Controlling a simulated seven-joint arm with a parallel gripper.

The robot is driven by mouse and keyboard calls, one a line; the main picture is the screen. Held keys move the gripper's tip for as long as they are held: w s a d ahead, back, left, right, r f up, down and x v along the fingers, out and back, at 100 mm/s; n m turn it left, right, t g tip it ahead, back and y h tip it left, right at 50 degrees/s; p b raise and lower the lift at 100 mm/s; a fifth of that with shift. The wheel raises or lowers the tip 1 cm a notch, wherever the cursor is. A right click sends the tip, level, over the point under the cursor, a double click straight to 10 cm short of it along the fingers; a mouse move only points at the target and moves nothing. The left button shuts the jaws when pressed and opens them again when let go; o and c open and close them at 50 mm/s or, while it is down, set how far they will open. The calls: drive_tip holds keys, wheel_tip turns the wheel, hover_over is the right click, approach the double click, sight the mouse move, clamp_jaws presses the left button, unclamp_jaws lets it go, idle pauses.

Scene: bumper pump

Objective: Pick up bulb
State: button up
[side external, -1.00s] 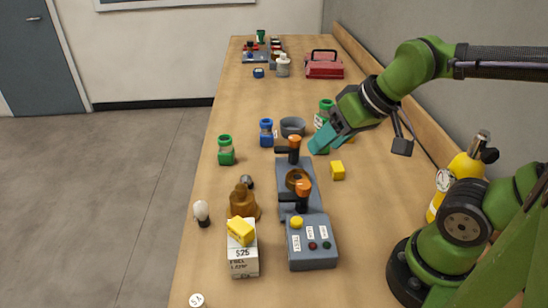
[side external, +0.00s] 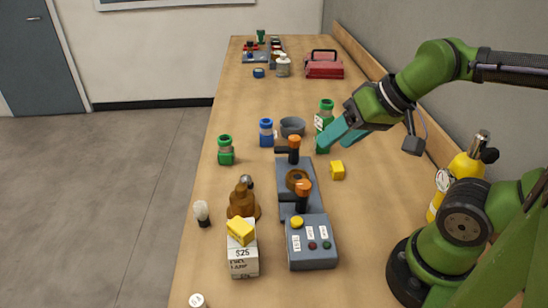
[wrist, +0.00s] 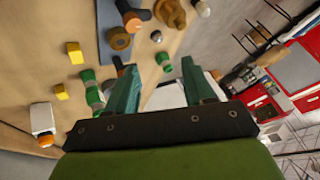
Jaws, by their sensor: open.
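The bulb (side external: 201,209) has a white globe on a dark base and stands upright near the left edge of the table in the side view. In the wrist view, a small white shape that looks like the bulb (wrist: 203,9) shows at the top edge, partly cut off. My gripper (side external: 336,142) is open, with its teal fingers spread and nothing held between them. It hangs above the table in front of a green-capped jar, well to the right of the bulb and farther back. Its fingers also show in the wrist view (wrist: 160,68).
A brown bell-shaped object (side external: 242,203) and a price-marked box (side external: 243,261) with a yellow block stand close to the bulb. A grey device (side external: 312,245) with orange-topped levers lies between bulb and gripper. Green (side external: 226,152) and blue (side external: 266,134) jars stand farther back.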

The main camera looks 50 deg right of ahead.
drive_tip(key=shift+o, duration=1.3)
drive_tip(key=n+g, duration=0.3)
drive_tip(key=n, duration=0.6)
approach(200, 202)
drive_tip(key=x, duration=0.6)
drive_tip(key=shift+w+f, duration=0.1)
drive_tip(key=shift+w, duration=0.15)
drive_tip(key=shift+s+x, duration=0.15)
drive_tip(key=shift+x, duration=1.4)
drive_tip(key=shift+s+x, duration=0.15)
drive_tip(key=shift+x, duration=1.4)
drive_tip(key=shift+f, duration=0.1)
